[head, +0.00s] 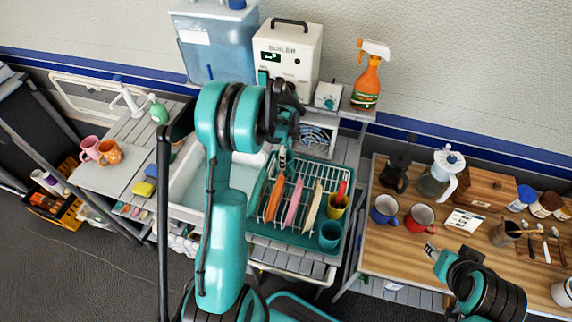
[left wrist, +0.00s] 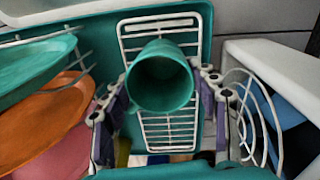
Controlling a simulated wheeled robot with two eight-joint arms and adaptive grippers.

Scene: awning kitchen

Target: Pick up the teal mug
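In the left wrist view a teal mug (left wrist: 161,88) stands between my left gripper's fingers (left wrist: 160,104), its round opening toward the camera. One finger is close on each side of it; whether they touch is unclear. In the head view my left gripper (head: 284,152) points down at the far left of the dish rack, and the arm hides what is under it. A teal cup (head: 330,236) also stands at the near right corner of the rack's tray. My right gripper (head: 431,250) is at the wooden table's near edge, with nothing seen in it.
Orange (head: 274,200), pink (head: 293,204) and cream (head: 312,206) plates stand in the rack (head: 258,213). Blue (head: 384,209) and red (head: 420,217) mugs are on the table. A spray bottle (head: 368,78) stands behind.

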